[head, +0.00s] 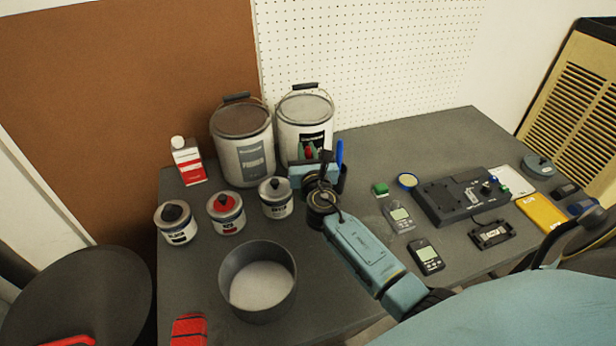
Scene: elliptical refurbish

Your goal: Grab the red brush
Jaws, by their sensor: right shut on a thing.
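My right arm comes in from the lower right, and its dark gripper (322,184) reaches to the tool holder at the middle of the table, in front of the right-hand paint bucket. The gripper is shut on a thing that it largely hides. A small red part (308,153) shows just above the jaws and looks like the red brush, but the bucket's label behind makes its outline hard to read. A blue-handled tool (340,153) stands upright just right of the gripper. My left gripper is not in view.
Two large paint buckets (243,150) stand behind the gripper against the pegboard. Several small cans (227,214) and a round grey pan (235,290) are to the left. Meters (426,256) and a black device (455,203) lie on the right. A red-and-black item (189,329) lies at the front left.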

